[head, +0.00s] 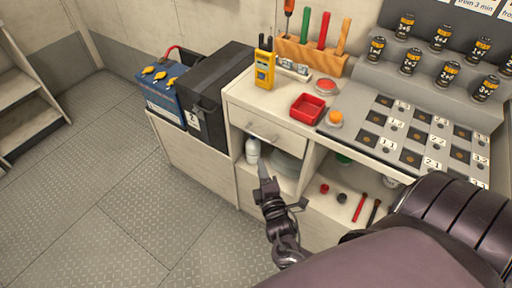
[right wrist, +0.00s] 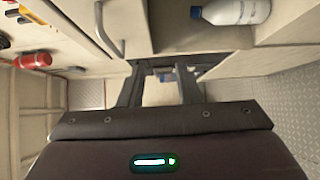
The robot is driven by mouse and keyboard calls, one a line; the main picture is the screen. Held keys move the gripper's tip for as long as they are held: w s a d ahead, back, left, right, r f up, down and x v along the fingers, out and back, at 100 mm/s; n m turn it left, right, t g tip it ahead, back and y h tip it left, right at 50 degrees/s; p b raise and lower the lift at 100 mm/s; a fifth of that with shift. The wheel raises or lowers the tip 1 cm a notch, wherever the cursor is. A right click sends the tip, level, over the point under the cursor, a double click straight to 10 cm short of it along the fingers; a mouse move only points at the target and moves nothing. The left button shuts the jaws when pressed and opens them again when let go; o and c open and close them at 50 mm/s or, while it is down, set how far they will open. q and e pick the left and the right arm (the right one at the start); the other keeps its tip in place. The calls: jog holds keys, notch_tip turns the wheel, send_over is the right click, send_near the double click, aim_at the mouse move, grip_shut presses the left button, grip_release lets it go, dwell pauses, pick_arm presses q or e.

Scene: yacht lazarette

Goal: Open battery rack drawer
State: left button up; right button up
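The drawer (head: 285,138) is a pale front under the counter's left end, with a bar handle (head: 262,132). It looks shut, its front about flush with the cabinet. In the right wrist view the handle (right wrist: 112,38) shows at the upper left, beyond and to the left of the fingers. My right gripper (head: 268,184) is below the drawer, in front of the open shelf, apart from the handle. Its two dark fingers stand apart with nothing between them in the right wrist view (right wrist: 159,84). My left gripper is not in view.
A white bottle (head: 252,151) stands on the shelf under the drawer, close to my right gripper. A blue battery (head: 160,95) and a black box (head: 212,110) stand left of the counter. A yellow meter (head: 264,70) and red tray (head: 307,108) are on top. Floor at left is clear.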

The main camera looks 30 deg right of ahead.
notch_tip(320, 180, up, 6)
jog(key=t+h, duration=0.1)
jog(key=t, duration=0.1)
jog(key=f+x, duration=0.1)
jog(key=x, duration=0.6)
jog(key=shift+w+d+n+g, duration=0.15)
jog(key=shift+d+n+g, duration=0.15)
jog(key=shift+d+n, duration=0.15)
jog(key=shift+c, duration=0.3)
grip_shut()
